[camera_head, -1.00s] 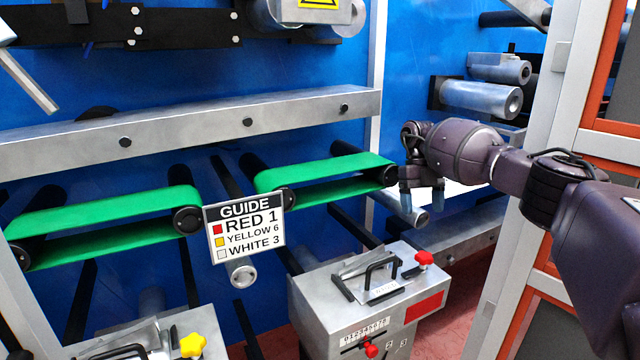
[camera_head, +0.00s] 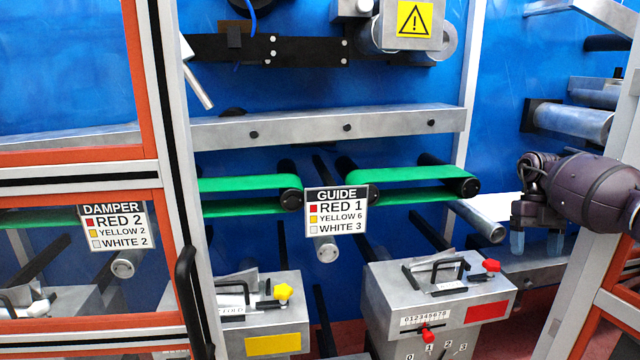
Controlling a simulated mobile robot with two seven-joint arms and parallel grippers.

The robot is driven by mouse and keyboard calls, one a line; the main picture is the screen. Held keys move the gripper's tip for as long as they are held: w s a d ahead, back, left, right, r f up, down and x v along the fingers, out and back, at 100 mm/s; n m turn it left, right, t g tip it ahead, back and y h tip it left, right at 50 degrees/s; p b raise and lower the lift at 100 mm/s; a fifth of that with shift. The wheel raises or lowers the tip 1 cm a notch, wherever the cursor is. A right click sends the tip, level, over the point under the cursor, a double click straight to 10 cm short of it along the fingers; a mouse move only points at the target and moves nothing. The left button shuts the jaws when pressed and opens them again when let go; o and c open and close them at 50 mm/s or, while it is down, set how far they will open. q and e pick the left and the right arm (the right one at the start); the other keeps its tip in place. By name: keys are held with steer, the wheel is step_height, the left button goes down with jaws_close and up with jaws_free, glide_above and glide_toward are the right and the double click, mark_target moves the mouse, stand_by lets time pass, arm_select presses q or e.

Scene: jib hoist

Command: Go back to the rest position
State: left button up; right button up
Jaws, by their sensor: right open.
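My right gripper (camera_head: 537,243) is at the right, its two blue-tipped fingers pointing down, apart and empty. It hangs in front of the blue wall, above and to the right of the grey box with the red knob (camera_head: 490,265), touching nothing that I can see. My right arm (camera_head: 590,190) comes in from the right edge. My left gripper is out of view.
A white post (camera_head: 612,150) stands close by my right arm. An orange-framed door (camera_head: 150,60) with a black handle (camera_head: 187,300) is at the left. Green belts (camera_head: 410,173), a GUIDE sign (camera_head: 336,211) and a grey box with a yellow knob (camera_head: 283,292) are ahead.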

steer(key=w+a+r+n+t+y, duration=0.15)
steer(key=w+a+t+y, duration=0.35)
steer(key=a, duration=0.5)
steer(key=w+a+r+n+t+y, duration=0.1)
steer(key=w+a+r+t+y, duration=0.2)
steer(key=w+a, duration=0.5)
steer(key=s+a+f+m+t+y, duration=0.1)
steer(key=s+a+m+t+y, duration=0.2)
steer(key=a, duration=0.5)
steer(key=a+m+t+y, duration=0.3)
steer(key=a+t, duration=0.1)
steer(key=a, duration=0.4)
steer(key=s+d+f+m+h, duration=0.4)
steer(key=s+f+m, duration=0.5)
steer(key=s+f, duration=0.3)
steer(key=s+d+f+m+h, duration=0.3)
steer(key=s+f+m+h, duration=0.3)
steer(key=s+f+m, duration=0.4)
steer(key=s+d+f+m+t+h, duration=0.1)
steer(key=s+d+f+m+h, duration=0.3)
steer(key=s+f+m, duration=0.5)
steer(key=s+f+h, duration=0.1)
steer(key=s+f, duration=0.4)
steer(key=s, duration=0.4)
steer(key=shift+s+d+f+m, duration=0.3)
steer(key=shift+s+f+m, duration=0.05)
steer(key=shift+f, duration=0.05)
